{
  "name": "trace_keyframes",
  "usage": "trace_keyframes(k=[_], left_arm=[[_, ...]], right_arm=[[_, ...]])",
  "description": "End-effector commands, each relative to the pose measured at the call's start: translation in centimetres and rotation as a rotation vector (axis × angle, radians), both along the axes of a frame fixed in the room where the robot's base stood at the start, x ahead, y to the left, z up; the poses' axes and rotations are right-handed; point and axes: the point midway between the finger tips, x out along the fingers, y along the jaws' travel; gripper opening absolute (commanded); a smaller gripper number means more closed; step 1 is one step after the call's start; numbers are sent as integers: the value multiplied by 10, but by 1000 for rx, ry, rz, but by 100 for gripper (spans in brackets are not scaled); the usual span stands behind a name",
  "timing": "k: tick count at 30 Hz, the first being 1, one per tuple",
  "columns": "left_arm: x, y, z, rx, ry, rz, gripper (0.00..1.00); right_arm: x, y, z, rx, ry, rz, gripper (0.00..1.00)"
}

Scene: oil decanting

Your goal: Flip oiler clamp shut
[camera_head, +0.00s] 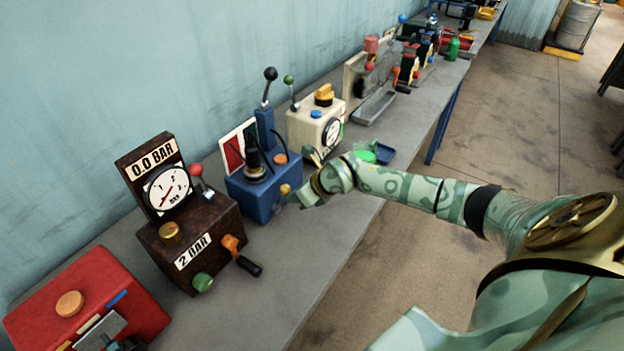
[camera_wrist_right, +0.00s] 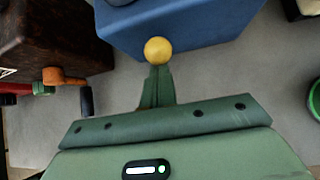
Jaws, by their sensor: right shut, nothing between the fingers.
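A blue box (camera_head: 262,192) stands on the grey bench, with a tall black-knobbed lever (camera_head: 268,88) and a yellow ball knob (camera_head: 285,189) on its front. I cannot tell for sure which part is the oiler clamp. My right gripper (camera_head: 297,197) is at the front of this box, close to the yellow knob. In the right wrist view the green fingers (camera_wrist_right: 158,85) are together and empty, and their tips lie right by the yellow knob (camera_wrist_right: 157,50). Whether they touch it I cannot tell.
A rusty brown gauge box (camera_head: 190,235) with an orange-and-black handle (camera_head: 240,256) stands left of the blue box. A red box (camera_head: 85,305) is nearer. The bench front is mostly clear.

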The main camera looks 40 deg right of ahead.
Motion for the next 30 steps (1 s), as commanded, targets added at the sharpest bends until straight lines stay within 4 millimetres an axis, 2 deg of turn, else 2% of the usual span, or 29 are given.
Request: trace_keyframes(k=[1, 7, 18, 24, 30], left_arm=[[1, 0, 5, 0, -2, 0, 57], [3, 1, 17, 1, -7, -1, 57], [5, 1, 29, 2, -11, -1, 57], [5, 2, 31, 2, -12, 0, 57], [5, 2, 31, 2, -12, 0, 57]], right_arm=[[-3, -4, 10, -2, -8, 0, 0], [-31, -17, 43, -5, -6, 1, 0], [-82, -41, 98, -6, -1, 2, 0], [-94, -46, 112, -2, -2, -1, 0], [-95, -46, 114, -1, -1, -1, 0]])
